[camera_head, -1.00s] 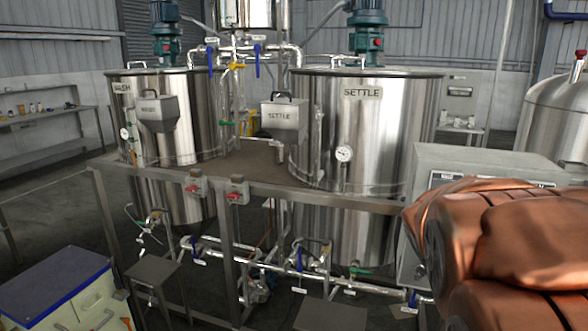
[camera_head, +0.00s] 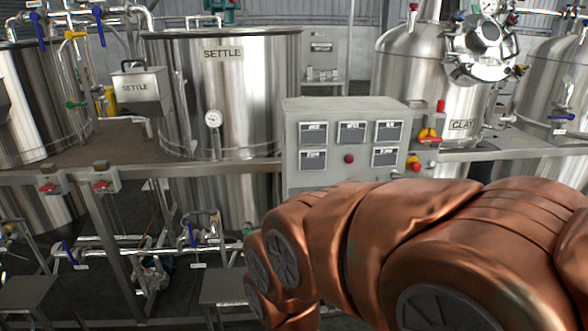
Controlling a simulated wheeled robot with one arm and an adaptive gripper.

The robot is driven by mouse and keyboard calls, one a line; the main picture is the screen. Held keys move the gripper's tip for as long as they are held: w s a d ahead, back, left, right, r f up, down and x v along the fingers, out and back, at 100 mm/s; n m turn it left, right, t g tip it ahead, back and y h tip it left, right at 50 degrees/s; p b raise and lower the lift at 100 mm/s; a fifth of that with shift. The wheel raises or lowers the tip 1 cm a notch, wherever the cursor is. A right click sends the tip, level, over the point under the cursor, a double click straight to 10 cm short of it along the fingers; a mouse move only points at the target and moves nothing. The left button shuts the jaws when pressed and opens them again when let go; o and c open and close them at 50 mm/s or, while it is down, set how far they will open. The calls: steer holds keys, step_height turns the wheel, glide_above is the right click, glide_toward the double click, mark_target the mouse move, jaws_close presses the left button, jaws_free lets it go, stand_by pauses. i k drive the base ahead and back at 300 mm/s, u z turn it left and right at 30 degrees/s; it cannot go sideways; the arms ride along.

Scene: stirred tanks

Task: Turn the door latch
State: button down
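I cannot make out a door latch for certain. A grey control cabinet (camera_head: 345,115) stands in the middle, with several small displays and a red button (camera_head: 349,159) on its front. A red and yellow handle (camera_head: 428,136) shows at the cabinet's right side; I cannot tell whether it is a latch. My copper-coloured arm crosses the lower right and hides the cabinet's lower part. My gripper is out of view.
The steel SETTLE tank (camera_head: 250,95) stands left of the cabinet, and the CLAY tank (camera_head: 410,75) stands behind it to the right. A metal frame rail (camera_head: 225,168) and valve pipes (camera_head: 130,243) run low at the left. Two low steps stand in front.

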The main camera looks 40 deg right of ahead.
mark_target(394, 175)
steer(key=z, duration=1.3)
